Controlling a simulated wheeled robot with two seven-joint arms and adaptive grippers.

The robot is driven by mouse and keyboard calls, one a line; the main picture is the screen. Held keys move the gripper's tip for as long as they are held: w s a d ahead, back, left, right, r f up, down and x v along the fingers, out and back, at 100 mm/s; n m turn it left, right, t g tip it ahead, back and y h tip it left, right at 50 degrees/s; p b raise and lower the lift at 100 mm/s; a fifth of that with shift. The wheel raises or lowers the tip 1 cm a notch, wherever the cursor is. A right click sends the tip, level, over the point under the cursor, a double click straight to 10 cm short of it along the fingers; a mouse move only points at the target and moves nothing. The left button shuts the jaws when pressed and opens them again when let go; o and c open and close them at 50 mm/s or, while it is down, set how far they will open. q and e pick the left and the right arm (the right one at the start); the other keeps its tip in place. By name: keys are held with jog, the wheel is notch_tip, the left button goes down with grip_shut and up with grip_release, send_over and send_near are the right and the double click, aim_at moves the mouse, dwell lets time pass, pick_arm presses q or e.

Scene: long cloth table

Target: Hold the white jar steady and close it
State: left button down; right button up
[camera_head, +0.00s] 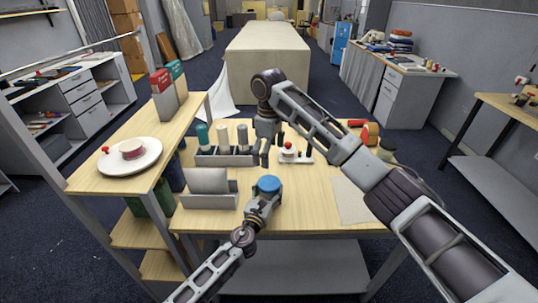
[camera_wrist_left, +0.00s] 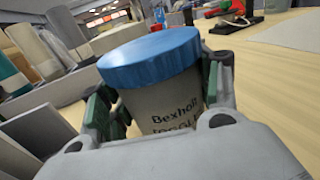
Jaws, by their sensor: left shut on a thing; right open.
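The white jar (camera_wrist_left: 168,102) stands upright near the table's front edge, dark lettering on its side. A blue lid (camera_head: 268,184) sits on top of the jar and fills the upper middle of the left wrist view (camera_wrist_left: 150,57); I cannot tell how tightly it is on. My left gripper (camera_head: 264,200) is shut around the jar's body below the lid, with green-padded fingers on both sides in the left wrist view (camera_wrist_left: 158,105). My right gripper (camera_head: 264,154) is open and empty, pointing down behind the jar, apart from the lid.
A grey rack (camera_head: 226,158) with a teal bottle and pale cylinders stands behind left. A grey holder (camera_head: 208,192) is close left of the jar. A small white stand with a red knob (camera_head: 290,152) is behind right. A pale sheet (camera_head: 350,200) lies at the right.

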pick_arm(q)
jog(key=shift+c, duration=1.3)
grip_release()
jog(key=shift+v, duration=6)
jog(key=shift+s+a, duration=0.1)
